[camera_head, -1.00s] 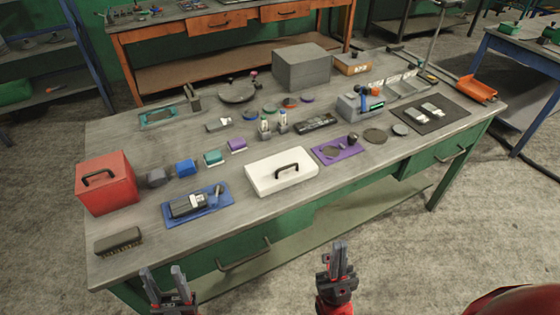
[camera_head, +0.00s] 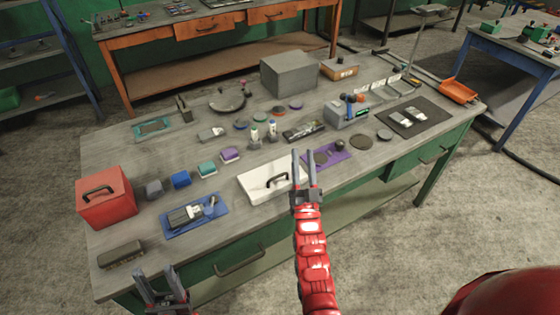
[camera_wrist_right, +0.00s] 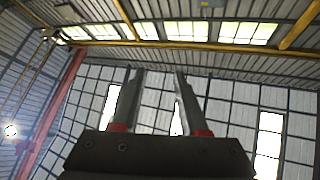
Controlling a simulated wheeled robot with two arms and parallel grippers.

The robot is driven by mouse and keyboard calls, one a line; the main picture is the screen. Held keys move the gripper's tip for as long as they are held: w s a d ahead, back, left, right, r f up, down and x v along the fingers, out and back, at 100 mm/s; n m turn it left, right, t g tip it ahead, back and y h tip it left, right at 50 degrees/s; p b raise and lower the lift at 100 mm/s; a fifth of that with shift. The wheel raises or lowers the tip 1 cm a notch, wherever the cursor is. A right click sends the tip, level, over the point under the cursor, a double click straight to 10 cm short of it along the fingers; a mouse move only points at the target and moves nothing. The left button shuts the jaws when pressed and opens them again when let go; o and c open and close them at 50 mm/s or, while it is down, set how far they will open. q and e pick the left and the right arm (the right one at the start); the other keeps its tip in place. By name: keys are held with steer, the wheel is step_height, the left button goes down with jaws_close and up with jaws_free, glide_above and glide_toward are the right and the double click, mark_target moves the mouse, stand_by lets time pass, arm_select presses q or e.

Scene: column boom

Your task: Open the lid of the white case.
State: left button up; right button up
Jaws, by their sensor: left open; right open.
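My left gripper (camera_head: 160,274) is open and empty in front of the bench's front edge, low and left of the case.
A blue mat (camera_head: 195,216) with a grey device lies left of the case. A purple mat (camera_head: 340,155) lies to its right. A red box (camera_head: 106,203) and a brush (camera_head: 121,255) are at the left end. Several small blocks and bottles stand behind the case.

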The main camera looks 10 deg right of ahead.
steer(key=w+a+m+g+y+p, duration=0.25)
steer(key=w+m+g+p, duration=0.5)
steer(key=w+g, duration=0.65)
steer(key=s+a+r+g+y+p, duration=0.1)
steer(key=s+r+g+p, duration=0.65)
steer(key=s, duration=0.35)
steer(key=b, duration=0.8)
glide_above(280, 175)
steer(key=s, duration=0.2)
step_height(280, 175, down, 13)
steer(key=f+p, duration=0.1)
steer(key=w+f+m+g+p, duration=0.1)
steer(key=shift+w+d+f+p, duration=0.15)
steer(key=shift+f+p, duration=0.15)
steer(key=shift+p, duration=0.05)
steer(key=shift+f, duration=0.65)
steer(key=shift+w+f, duration=0.15)
steer(key=shift+f, duration=0.2)
